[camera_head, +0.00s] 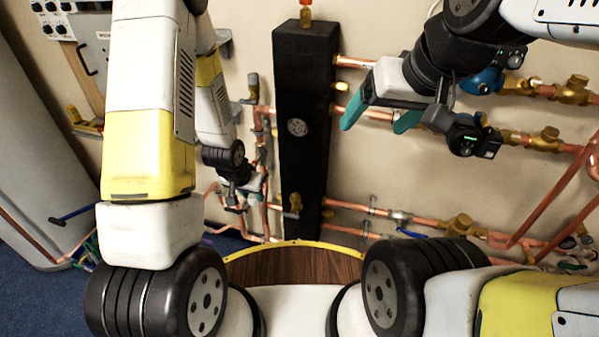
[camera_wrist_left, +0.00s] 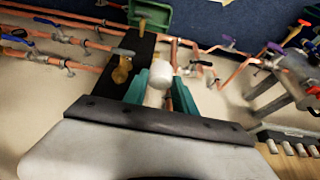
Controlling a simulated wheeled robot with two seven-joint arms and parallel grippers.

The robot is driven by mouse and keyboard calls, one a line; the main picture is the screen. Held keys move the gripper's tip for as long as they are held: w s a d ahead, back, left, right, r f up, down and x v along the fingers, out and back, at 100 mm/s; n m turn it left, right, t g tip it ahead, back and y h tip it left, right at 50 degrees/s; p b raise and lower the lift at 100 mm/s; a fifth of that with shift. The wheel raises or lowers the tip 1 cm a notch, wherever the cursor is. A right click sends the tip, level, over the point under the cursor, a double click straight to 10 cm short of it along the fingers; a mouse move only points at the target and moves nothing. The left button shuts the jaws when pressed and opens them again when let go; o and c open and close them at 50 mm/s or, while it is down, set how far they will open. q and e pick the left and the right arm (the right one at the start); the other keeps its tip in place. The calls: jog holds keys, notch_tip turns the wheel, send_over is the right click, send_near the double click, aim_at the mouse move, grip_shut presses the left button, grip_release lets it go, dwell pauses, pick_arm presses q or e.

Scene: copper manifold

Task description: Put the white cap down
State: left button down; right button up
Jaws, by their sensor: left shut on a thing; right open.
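The white cap (camera_wrist_left: 161,74) shows in the left wrist view between the teal fingertips of my left gripper (camera_wrist_left: 161,92). The gripper is shut on it. In the head view my left gripper (camera_head: 246,190) is small and partly hidden among the pipes, left of the black column; I cannot make out the cap clearly there. My right gripper (camera_head: 381,114) is open and empty, in front of the wall pipes to the right of the black column.
A green bin (camera_wrist_left: 150,14) shows in the left wrist view. A wooden surface with a yellow rim (camera_head: 295,262) lies low in front.

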pick_arm(q)
send_over(295, 194)
jog(key=a, duration=0.1)
jog(key=shift+s+f, duration=0.45)
jog(key=shift+f, duration=0.25)
jog(key=shift+w+d, duration=0.3)
jog(key=shift+d, duration=0.15)
jog(key=shift+f, duration=1.8)
jog(key=shift+f, duration=0.55)
jog(key=c, duration=1)
grip_release()
